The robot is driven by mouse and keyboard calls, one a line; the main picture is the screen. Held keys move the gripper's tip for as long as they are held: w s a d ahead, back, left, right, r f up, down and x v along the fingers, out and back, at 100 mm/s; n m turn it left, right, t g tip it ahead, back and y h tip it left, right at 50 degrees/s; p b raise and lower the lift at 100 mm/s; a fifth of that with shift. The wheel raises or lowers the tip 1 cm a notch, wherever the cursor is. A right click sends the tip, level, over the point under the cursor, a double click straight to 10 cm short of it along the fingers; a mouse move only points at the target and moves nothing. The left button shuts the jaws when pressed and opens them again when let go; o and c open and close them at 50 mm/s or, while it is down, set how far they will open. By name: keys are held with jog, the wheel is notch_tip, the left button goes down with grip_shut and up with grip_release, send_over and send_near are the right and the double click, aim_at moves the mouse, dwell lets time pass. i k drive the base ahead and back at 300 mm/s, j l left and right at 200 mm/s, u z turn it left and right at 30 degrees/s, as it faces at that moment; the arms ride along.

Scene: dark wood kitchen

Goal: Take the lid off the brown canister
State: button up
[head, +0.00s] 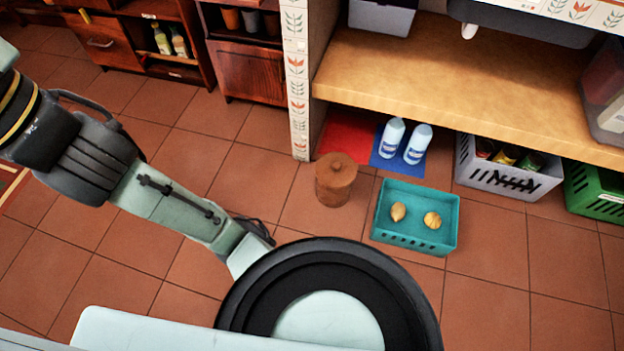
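The brown canister (334,188) stands upright on the tiled floor, just left of a teal basket. Its brown lid (337,165), with a small knob on top, sits on it. My arm reaches in from the left side of the head view and folds down toward the bottom middle. My gripper does not show in this view. Nothing of mine is seen touching the canister.
The teal basket (416,246) holds two round tan items. Two white-blue bottles (391,138) stand on a blue mat (382,162) behind. A grey crate (505,181) and green crate (592,193) sit under the wooden shelf (450,85). Floor left of the canister is clear.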

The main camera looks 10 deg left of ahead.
aim_at(333, 170)
jog(key=i+l+z, duration=0.1)
jog(key=i+z, duration=0.3)
jog(key=i, duration=0.15)
jog(key=i+z, duration=0.35)
jog(key=i, duration=0.2)
